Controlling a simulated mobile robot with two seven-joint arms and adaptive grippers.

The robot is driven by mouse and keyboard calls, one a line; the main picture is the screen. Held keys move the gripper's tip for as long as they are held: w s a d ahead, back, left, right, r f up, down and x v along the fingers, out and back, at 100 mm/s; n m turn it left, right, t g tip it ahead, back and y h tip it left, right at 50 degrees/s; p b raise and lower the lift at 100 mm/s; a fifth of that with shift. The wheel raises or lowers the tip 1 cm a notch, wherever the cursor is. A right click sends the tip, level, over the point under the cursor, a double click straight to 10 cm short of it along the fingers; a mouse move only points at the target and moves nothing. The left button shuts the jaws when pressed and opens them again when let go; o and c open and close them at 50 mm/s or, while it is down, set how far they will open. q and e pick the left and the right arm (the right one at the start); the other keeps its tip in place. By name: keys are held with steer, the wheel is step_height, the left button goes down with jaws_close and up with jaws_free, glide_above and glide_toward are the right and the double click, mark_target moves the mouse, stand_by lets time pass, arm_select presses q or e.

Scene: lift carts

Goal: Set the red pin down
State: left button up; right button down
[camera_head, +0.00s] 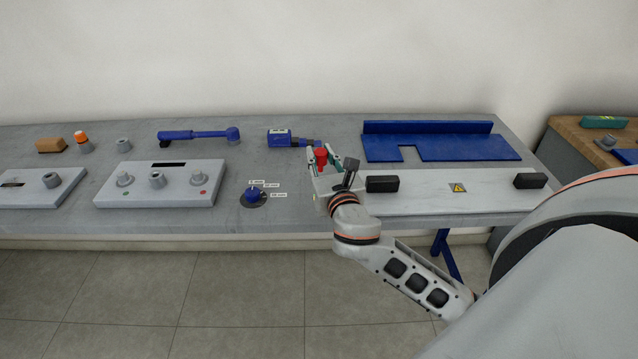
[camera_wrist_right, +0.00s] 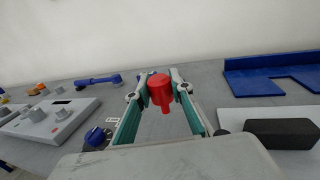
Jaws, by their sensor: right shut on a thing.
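The red pin (camera_head: 321,156) is held in my right gripper (camera_head: 327,163) above the grey bench (camera_head: 300,218). In the right wrist view the red pin (camera_wrist_right: 161,90) sits between the two green fingers of the right gripper (camera_wrist_right: 161,88), with its wide head up and its thinner stem down. The gripper is shut on it. I cannot tell how high the pin's lower end is above the bench. My left gripper is not in view.
A white plate (camera_head: 459,205) with black handles and a blue notched fixture (camera_head: 470,147) lie right of the gripper. A blue tool (camera_head: 280,138) lies behind it. A blue knob (camera_head: 253,195) and a grey panel (camera_head: 140,196) are left. Bare bench lies between.

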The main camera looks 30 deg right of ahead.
step_height(320, 180, down, 7)
steer(key=shift+r+b, duration=0.2)
steer(key=shift+b, duration=0.7)
steer(key=shift+f, duration=0.45)
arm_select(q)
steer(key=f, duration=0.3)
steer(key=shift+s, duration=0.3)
arm_select(e)
steer(key=c, duration=1.8)
jaws_free()
